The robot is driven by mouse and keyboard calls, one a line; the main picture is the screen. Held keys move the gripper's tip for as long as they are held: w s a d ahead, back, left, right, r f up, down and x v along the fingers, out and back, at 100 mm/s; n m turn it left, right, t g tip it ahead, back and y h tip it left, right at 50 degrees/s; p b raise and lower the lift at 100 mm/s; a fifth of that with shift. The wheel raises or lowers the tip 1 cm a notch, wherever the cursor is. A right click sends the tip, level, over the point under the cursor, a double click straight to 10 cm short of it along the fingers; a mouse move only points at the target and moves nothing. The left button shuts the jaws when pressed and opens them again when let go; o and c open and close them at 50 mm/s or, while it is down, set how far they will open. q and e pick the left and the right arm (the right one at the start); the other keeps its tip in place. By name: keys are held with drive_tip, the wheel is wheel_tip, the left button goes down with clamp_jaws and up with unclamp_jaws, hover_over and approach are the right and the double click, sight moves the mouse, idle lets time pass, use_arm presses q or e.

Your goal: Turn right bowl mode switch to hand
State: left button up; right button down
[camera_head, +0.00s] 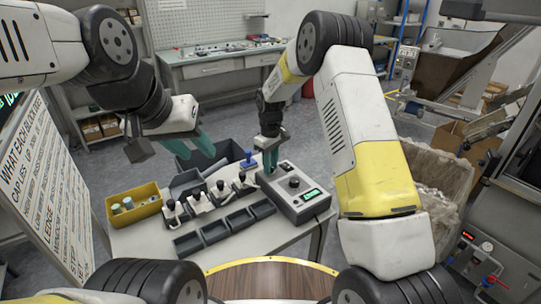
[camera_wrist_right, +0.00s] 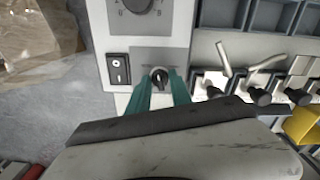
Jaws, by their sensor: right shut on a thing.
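A grey control box (camera_head: 308,208) stands on the table, with a round dial (camera_head: 294,182) and a small green display (camera_head: 312,194) on top. In the right wrist view a small dark selector knob (camera_wrist_right: 160,75), apparently the mode switch, sits on a grey plate of the box. My right gripper (camera_head: 270,160) points down at the box's far left end, its green fingers on either side of the knob and shut on it. The fingers and wrist hide part of the knob. My left gripper (camera_head: 192,145) is raised left of the box, its green fingers apart and empty.
A rocker switch (camera_wrist_right: 118,70) sits beside the knob. Dark trays (camera_head: 215,231) and several small upright black-handled parts lie left of the box. A yellow bin (camera_head: 134,204) is at the table's left, a blue-handled part (camera_head: 248,158) behind. A lined carton (camera_head: 443,175) stands right.

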drive_tip(key=m, duration=1.1)
drive_tip(key=shift+m, duration=0.4)
idle(0.3)
drive_tip(key=c, duration=1.2)
unclamp_jaws()
drive_tip(key=shift+o, duration=0.2)
wheel_tip(320, 180, up, 8)
drive_tip(key=shift+f, duration=0.1)
